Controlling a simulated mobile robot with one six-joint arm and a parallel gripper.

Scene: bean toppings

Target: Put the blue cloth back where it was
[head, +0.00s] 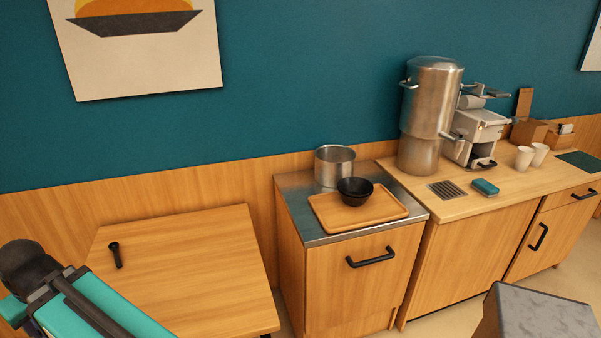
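A small blue-green folded pad (485,187), which looks like the blue cloth, lies on the wooden counter (460,208), right of a square metal drain grate (447,190) and in front of the coffee machine. A flat dark teal mat (580,161) lies farther right on the same counter. Part of my arm, teal and dark grey, shows at the lower left, far from the cloth. My gripper's fingertips are not in view, so whether it holds anything cannot be seen.
A tall metal urn (430,115), a coffee machine (478,138) and white cups (525,158) stand on the counter. A steel-topped cabinet holds a pot (334,165) and a wooden tray (323,217) with a black bowl (355,190). A wooden table (190,270) bears a black handled object (116,254). A grey block (540,312) stands in front.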

